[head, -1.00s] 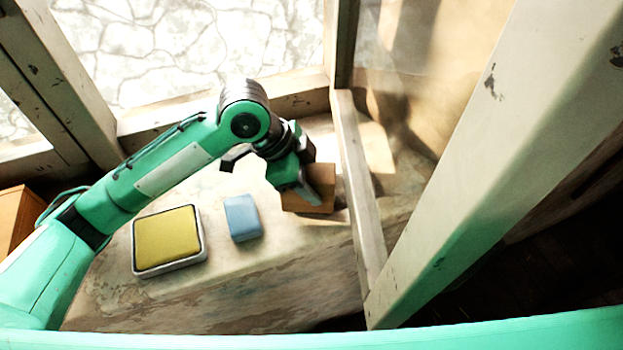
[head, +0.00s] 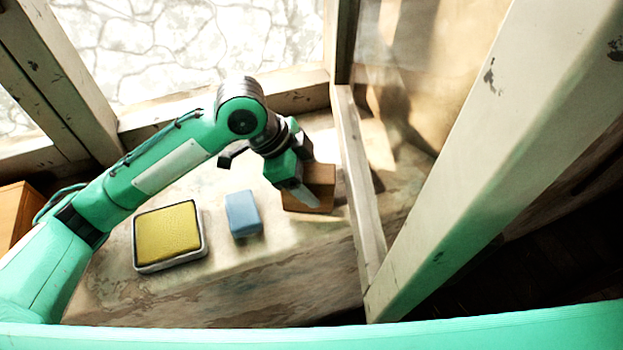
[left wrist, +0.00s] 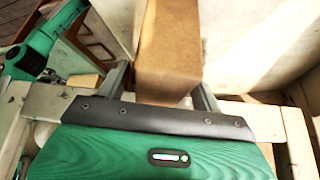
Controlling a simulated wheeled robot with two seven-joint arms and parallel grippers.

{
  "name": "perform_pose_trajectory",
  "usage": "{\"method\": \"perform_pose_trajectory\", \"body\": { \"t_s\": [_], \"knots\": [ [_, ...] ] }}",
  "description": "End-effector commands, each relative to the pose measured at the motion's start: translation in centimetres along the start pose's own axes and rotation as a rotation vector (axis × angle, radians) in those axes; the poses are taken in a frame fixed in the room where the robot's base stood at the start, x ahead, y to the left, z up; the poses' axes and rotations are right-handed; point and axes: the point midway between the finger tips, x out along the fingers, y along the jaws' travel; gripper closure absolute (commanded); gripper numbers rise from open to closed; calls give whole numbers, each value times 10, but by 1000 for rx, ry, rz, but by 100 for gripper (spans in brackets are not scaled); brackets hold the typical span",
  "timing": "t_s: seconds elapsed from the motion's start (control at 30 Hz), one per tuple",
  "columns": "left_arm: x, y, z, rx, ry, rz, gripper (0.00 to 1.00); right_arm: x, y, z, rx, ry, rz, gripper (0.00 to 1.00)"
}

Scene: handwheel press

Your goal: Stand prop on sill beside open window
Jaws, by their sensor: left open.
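The prop, a brown wooden block (head: 322,180), stands on the pale, worn sill (head: 300,250), close to the left side of the open window's wooden frame (head: 357,170). In the left wrist view the block (left wrist: 168,55) rises between the two fingers. My left gripper (head: 303,192) is open at the block, with one finger in front of its near face in the head view. In the wrist view the fingers (left wrist: 162,88) stand apart with a gap visible on the left side. The gripper hides part of the block. My right gripper is not in view.
A yellow pad in a white-rimmed tray (head: 139,262) and a blue block (head: 243,214) lie on the sill left of the prop. An orange-brown box (head: 14,215) is at the far left. A thick pale beam (head: 480,140) slants across the right.

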Motion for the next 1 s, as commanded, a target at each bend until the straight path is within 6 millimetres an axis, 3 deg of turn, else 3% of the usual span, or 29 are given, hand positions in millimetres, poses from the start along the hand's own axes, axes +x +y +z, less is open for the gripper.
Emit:
{"method": "perform_pose_trajectory", "body": {
  "t_s": [0.3, 0.5, 0.7, 1.0],
  "knots": [
    [-65, -1, 2, 0, -2, -7, 33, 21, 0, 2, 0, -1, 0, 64],
    [-97, -1, 1, 1, -1, -4, 33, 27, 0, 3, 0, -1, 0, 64],
    [-109, 0, 0, 0, -2, -1, 33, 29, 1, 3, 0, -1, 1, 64],
    [-110, 0, 0, 0, -2, -1, 33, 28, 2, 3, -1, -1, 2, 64]
  ]
}}
